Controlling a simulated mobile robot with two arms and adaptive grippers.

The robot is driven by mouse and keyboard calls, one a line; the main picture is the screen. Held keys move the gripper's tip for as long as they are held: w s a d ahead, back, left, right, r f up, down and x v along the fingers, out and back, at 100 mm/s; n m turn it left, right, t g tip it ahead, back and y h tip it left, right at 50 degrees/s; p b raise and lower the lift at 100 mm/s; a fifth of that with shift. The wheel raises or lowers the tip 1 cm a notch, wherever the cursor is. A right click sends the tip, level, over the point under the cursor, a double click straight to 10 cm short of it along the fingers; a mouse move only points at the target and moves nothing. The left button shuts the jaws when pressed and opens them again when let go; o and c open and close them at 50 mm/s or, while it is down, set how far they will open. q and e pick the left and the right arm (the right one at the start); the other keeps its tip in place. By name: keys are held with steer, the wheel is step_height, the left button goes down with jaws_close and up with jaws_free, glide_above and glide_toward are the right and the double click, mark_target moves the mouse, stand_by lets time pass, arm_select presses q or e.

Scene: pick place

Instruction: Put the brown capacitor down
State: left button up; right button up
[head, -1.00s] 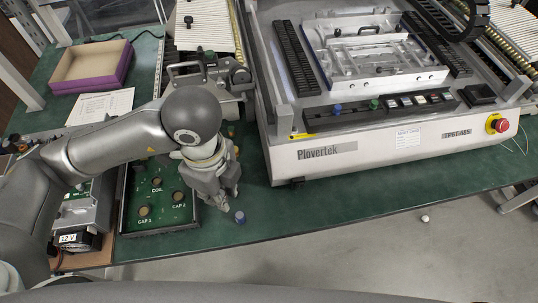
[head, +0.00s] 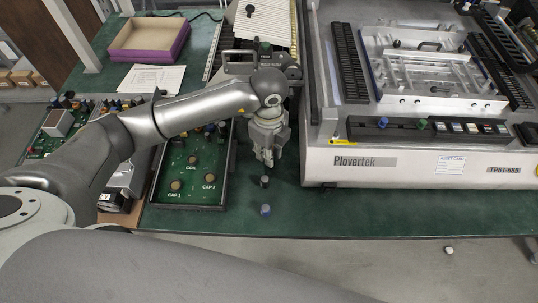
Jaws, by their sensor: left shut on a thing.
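My left gripper (head: 265,163) points down over the green table, just right of the green board (head: 185,201). It is shut on a small dark cylinder, the brown capacitor (head: 264,182), which shows at and below the fingertips; its colour looks nearly black here. I cannot tell whether its bottom touches the table. A separate capacitor with a blue-grey top (head: 265,210) stands on the table just in front of it. The board carries round parts at the COIL, CAP 1 and CAP 2 labels. My right gripper is not in view.
The large Plovertek machine (head: 420,165) stands close on the right. A purple-sided box (head: 150,42) and white papers (head: 150,79) lie at the back left. The green table (head: 345,214) is bare along its front edge, in front of the machine.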

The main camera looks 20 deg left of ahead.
arm_select(q)
steer(key=f, duration=0.2)
steer(key=f+p, duration=0.1)
steer(key=shift+w+f, duration=0.1)
steer(key=shift+w, duration=0.15)
steer(key=shift+f, duration=0.2)
steer(key=shift+f, duration=0.2)
steer(key=o, duration=0.8)
steer(key=shift+c, duration=0.2)
